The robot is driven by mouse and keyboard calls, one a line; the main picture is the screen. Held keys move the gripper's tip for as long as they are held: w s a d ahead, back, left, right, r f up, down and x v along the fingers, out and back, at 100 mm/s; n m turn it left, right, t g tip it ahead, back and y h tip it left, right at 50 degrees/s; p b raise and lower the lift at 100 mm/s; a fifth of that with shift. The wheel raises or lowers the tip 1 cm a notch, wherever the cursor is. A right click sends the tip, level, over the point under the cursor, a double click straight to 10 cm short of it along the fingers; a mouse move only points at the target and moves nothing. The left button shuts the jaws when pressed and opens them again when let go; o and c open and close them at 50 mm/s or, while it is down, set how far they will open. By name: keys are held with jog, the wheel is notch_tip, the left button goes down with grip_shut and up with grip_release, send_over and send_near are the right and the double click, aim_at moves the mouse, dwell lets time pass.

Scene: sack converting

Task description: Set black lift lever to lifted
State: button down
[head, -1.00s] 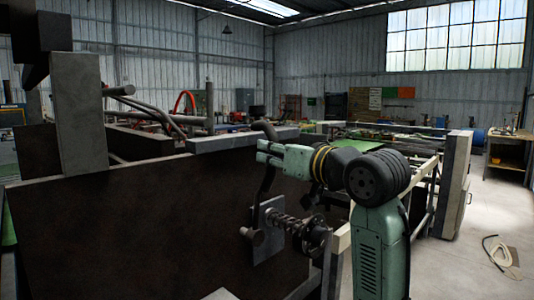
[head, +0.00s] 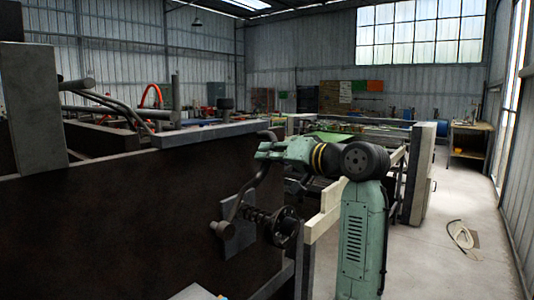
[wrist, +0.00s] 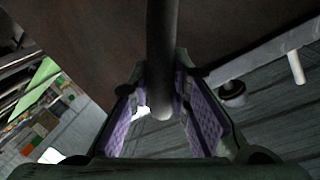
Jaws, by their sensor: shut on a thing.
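The black lift lever (head: 245,192) is a dark bent bar on the side of the dark machine panel (head: 120,220). It rises from a round pivot (head: 219,228) by a grey plate (head: 239,238) and leans up to the right. My gripper (head: 264,151) is at its upper part, coming from the right. In the wrist view the lever (wrist: 161,50) runs down between the purple-padded jaws of my gripper (wrist: 163,108), which are shut on it. The jaws partly hide the lever in the head view.
A coil spring and dark round disc (head: 282,227) sit just right of the plate. A pale frame bar (head: 322,222) stands close below my arm. Open floor (head: 430,250) lies to the right, with a coiled cord (head: 461,236) on it.

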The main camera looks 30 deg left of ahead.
dwell(0.3)
jog(key=c, duration=1.5)
grip_release()
jog(key=v, duration=1.2)
